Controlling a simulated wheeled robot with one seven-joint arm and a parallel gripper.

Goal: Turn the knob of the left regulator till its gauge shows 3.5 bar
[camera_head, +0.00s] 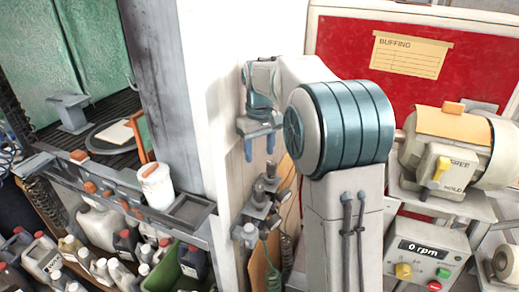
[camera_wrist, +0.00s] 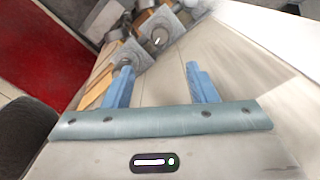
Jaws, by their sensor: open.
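My gripper (camera_head: 259,150) has two blue fingers and hangs beside the white pillar in the head view, above the regulators. It is open, with nothing between its fingers in the wrist view (camera_wrist: 160,67). The grey regulators (camera_head: 262,196) are mounted low at the pillar, just below the fingertips and apart from them. In the wrist view one square grey regulator body with a round knob (camera_wrist: 159,38) lies beyond the fingers. Another grey regulator (camera_wrist: 127,58) is beside it, partly behind the left finger. I cannot tell which is the left one. No gauge reading can be made out.
The white pillar (camera_head: 212,110) stands close to my gripper. A buffing machine (camera_head: 450,155) and a control box reading 0 rpm (camera_head: 428,258) are at the right. A workbench with a white tub (camera_head: 156,186) and several bottles below is at the left.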

